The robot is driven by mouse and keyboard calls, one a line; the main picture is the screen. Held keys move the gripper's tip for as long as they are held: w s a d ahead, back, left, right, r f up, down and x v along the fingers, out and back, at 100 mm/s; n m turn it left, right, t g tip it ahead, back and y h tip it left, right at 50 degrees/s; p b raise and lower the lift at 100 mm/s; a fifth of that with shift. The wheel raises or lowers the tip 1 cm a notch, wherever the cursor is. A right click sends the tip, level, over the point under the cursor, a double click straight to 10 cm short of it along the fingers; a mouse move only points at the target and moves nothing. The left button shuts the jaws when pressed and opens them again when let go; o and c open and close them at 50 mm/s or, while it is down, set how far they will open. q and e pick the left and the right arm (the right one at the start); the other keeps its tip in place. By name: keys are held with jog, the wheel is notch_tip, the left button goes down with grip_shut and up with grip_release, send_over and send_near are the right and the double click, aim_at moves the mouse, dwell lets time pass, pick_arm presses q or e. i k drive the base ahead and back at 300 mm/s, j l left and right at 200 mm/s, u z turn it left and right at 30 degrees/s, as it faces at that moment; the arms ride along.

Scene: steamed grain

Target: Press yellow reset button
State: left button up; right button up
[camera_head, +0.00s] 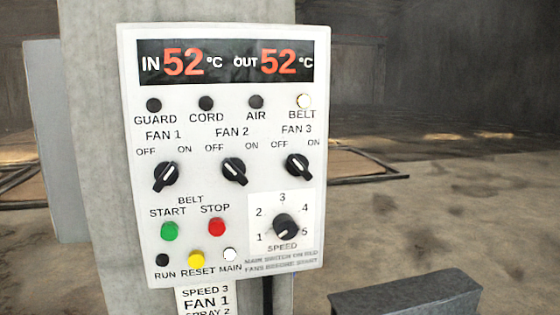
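The yellow reset button (197,260) is at the bottom of a white control panel (140,70), above the label RESET. A dark RUN lamp (162,260) is to its left and a white MAIN lamp (229,254) to its right. The green start button (170,231) and red stop button (216,227) are just above. Neither of my grippers is in view, and nothing covers the button.
The FAN 1 knob (165,177) tilts toward ON; the FAN 2 (234,172) and FAN 3 (298,166) knobs tilt toward OFF. A speed knob (285,227) is at lower right. The panel is on a grey pillar (95,150). A dark grey box (405,297) stands at lower right.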

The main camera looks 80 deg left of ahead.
aim_at(196, 260)
jog(key=u, duration=3.3)
